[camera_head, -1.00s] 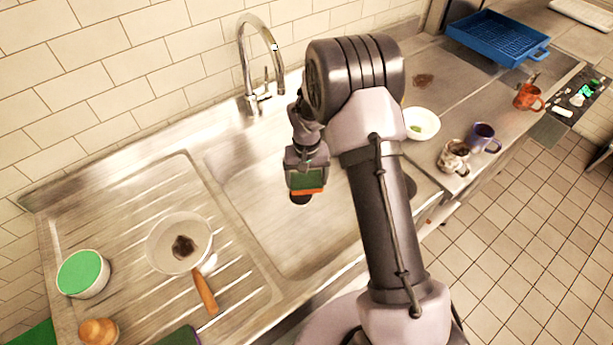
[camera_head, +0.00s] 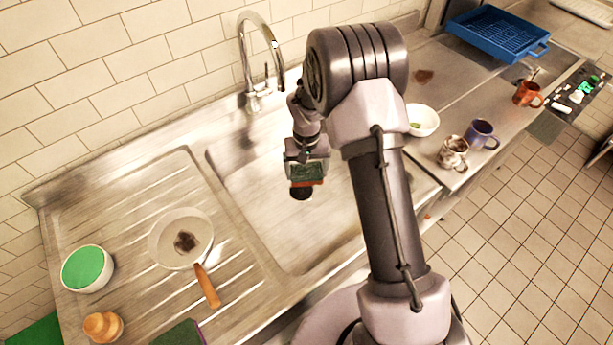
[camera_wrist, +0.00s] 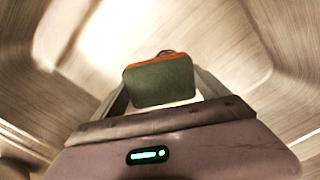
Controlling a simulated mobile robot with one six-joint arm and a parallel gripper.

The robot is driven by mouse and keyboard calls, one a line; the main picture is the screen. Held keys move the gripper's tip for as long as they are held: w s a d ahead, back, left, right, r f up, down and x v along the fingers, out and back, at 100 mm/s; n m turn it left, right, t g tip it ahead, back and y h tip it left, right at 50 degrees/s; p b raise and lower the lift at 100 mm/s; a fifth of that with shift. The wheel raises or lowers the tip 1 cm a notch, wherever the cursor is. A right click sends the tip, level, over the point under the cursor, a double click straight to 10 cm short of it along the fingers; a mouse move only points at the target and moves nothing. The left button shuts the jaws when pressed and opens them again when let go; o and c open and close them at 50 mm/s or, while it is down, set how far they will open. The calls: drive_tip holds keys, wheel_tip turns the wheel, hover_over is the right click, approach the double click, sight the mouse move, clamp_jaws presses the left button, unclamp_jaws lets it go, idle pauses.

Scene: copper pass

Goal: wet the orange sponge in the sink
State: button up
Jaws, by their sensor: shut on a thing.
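The orange sponge, with a green scouring face, shows in the head view (camera_head: 308,172) and in the wrist view (camera_wrist: 160,82). Its green face is toward the wrist camera and its orange edge shows along one side. My gripper (camera_head: 304,176) is shut on the sponge and holds it over the sink basin (camera_head: 280,225). The wrist view shows steel basin walls around the held sponge. The tap (camera_head: 260,60) stands at the back edge of the sink, behind my gripper. I cannot see any running water.
A white bowl (camera_head: 424,122), mugs (camera_head: 481,136) and a blue rack (camera_head: 498,38) stand on the right.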

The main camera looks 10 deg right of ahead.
sight(307, 171)
drive_tip(key=shift+r+p, duration=2.8)
drive_tip(key=shift+r, duration=1.8)
drive_tip(key=shift+r, duration=0.1)
wheel_tip(307, 171, up, 4)
drive_tip(key=p, duration=0.2)
drive_tip(key=shift+p, duration=0.35)
drive_tip(key=s+f+n+b, duration=0.1)
drive_tip(key=s+f+b, duration=0.5)
drive_tip(key=s+b, duration=0.4)
drive_tip(key=b, duration=0.2)
drive_tip(key=shift+s+f+b, duration=0.35)
drive_tip(key=shift+s+b, duration=0.05)
